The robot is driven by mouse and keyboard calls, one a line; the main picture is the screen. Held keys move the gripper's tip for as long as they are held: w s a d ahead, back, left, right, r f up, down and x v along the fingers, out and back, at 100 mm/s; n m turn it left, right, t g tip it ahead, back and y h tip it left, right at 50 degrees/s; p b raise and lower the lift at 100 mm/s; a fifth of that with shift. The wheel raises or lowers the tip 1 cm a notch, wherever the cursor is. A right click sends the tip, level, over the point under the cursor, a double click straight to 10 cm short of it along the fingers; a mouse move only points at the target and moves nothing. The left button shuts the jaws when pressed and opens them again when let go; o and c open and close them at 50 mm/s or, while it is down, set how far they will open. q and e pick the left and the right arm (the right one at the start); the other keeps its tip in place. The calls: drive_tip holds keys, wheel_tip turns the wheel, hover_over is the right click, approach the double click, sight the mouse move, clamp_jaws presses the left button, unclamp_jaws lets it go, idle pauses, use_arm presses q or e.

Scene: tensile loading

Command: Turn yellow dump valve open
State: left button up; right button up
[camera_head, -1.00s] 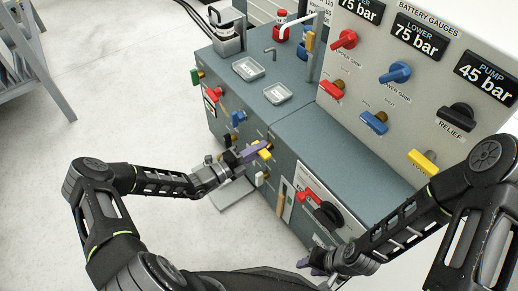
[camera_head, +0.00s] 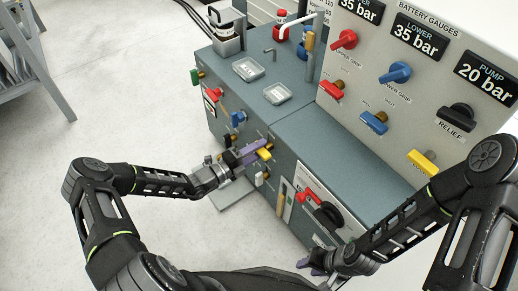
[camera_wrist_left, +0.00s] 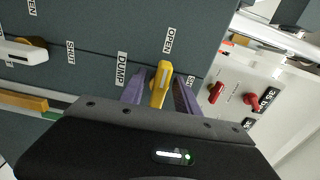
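The yellow dump valve handle (camera_wrist_left: 160,85) sits between the purple fingers of my left gripper (camera_wrist_left: 160,94) in the left wrist view. In the head view the yellow handle (camera_head: 264,153) shows at the tips of my left gripper (camera_head: 252,154), on the front of the grey-green cabinet. My right gripper (camera_head: 312,266) is low, in front of the cabinet and away from the valve; its finger gap is not clear.
A white handle (camera_head: 261,178) is just below the dump valve, and blue (camera_head: 238,118) and red (camera_head: 214,95) handles are to its upper left. The gauge panel (camera_head: 363,65) reads 35 bar upper, 35 bar lower and 20 bar pump. Another yellow handle (camera_head: 422,162) is there.

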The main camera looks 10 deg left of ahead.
use_arm(q)
drive_tip(key=v, duration=0.7)
drive_tip(key=shift+s+a+p, duration=0.25)
drive_tip(key=shift+p, duration=0.2)
